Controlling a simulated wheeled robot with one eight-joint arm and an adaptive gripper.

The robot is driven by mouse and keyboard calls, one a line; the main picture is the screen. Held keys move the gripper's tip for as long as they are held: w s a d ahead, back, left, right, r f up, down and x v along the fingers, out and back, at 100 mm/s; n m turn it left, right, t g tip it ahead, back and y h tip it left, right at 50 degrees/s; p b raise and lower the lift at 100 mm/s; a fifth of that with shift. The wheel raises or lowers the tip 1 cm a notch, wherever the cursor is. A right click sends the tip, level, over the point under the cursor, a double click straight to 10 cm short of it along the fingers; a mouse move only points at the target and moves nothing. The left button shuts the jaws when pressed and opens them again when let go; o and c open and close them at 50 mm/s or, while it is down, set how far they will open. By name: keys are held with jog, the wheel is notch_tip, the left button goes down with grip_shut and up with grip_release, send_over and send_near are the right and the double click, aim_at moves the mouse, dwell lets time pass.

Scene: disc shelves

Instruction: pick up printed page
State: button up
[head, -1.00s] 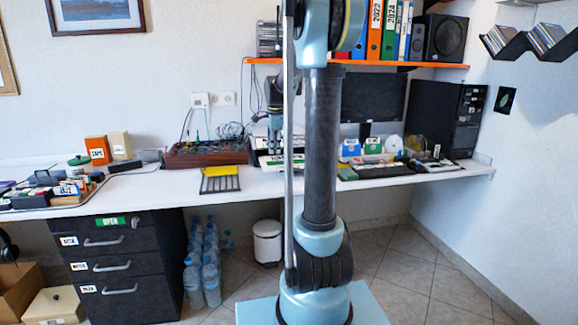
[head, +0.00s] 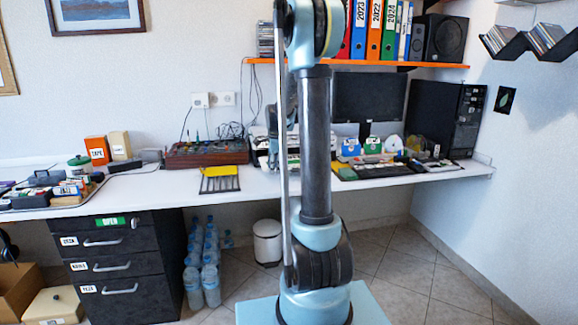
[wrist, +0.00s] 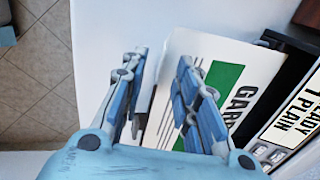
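The printed page (wrist: 208,47) is white with a green block and dark lettering beginning "GAR", seen in the wrist view on the white desk. My gripper (wrist: 163,66) is open. Its two fingers stand apart, with the page's left edge showing between them. The right finger overlaps the page in the picture and hides part of its lettering. I cannot tell whether either finger touches the page. In the head view my arm column hides most of the gripper.
A dark box with a white "READY 1 PLAIN" label (wrist: 296,112) is right of the page. The desk edge and tiled floor (wrist: 35,75) lie to the left. On the desk are a brown rack (head: 207,154), a monitor (head: 368,98) and a keyboard (head: 385,171).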

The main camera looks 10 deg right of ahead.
jog(key=shift+f, duration=0.1)
grip_shut()
dwell(0.3)
